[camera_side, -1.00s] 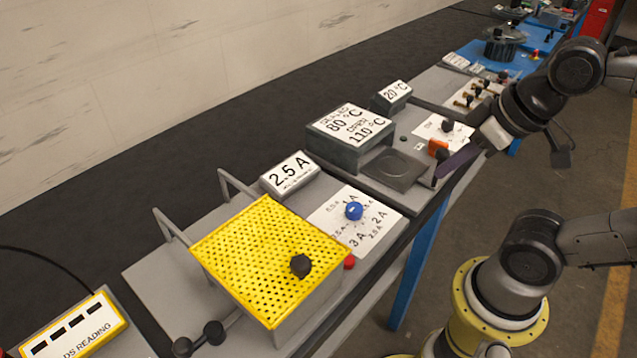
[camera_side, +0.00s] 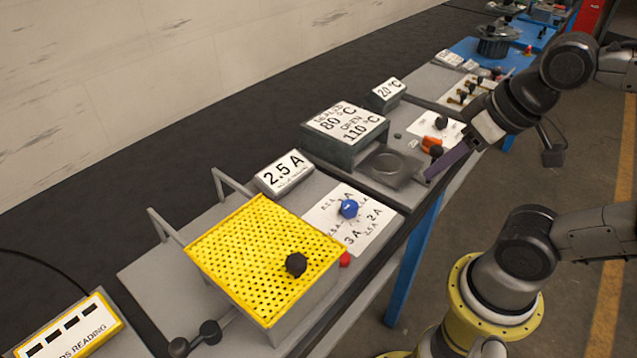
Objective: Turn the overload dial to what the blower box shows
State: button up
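The overload dial is a blue knob (camera_side: 348,209) on a white plate (camera_side: 322,213) printed with several ampere values, among them 2 A, 2.5 A and 3 A. I cannot tell which mark the knob points at. Just behind it, a tilted box with a white face (camera_side: 285,173) reads 2.5 A; its small print is unreadable. My gripper (camera_side: 447,163) is at the upper right, well away from the blue dial, beside an orange part on the neighbouring station. One purple finger shows edge-on, so its opening is hidden.
A yellow perforated guard (camera_side: 262,250) with a black knob (camera_side: 296,264) stands left of the dial, and a red button (camera_side: 344,259) sits at its right edge. A grey box (camera_side: 346,132) reading 80 °C and 110 °C stands behind a dark square plate (camera_side: 390,166).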

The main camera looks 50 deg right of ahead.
jog(key=o, duration=0.4)
jog(key=r+m, duration=0.1)
jog(key=m, duration=0.1)
jog(key=w+m, duration=0.1)
jog(key=m, duration=0.1)
jog(key=shift+w+r, duration=0.15)
jog(key=shift+r, duration=0.25)
jog(key=shift+o, duration=0.2)
jog(key=m+g, duration=0.5)
jog(key=m, duration=0.4)
send_over(350, 204)
notch_tip(350, 204, down, 4)
jog(key=f, duration=0.1)
jog(key=shift+g, duration=0.3)
notch_tip(350, 204, down, 14)
jog(key=shift+r, duration=0.1)
grip_shut()
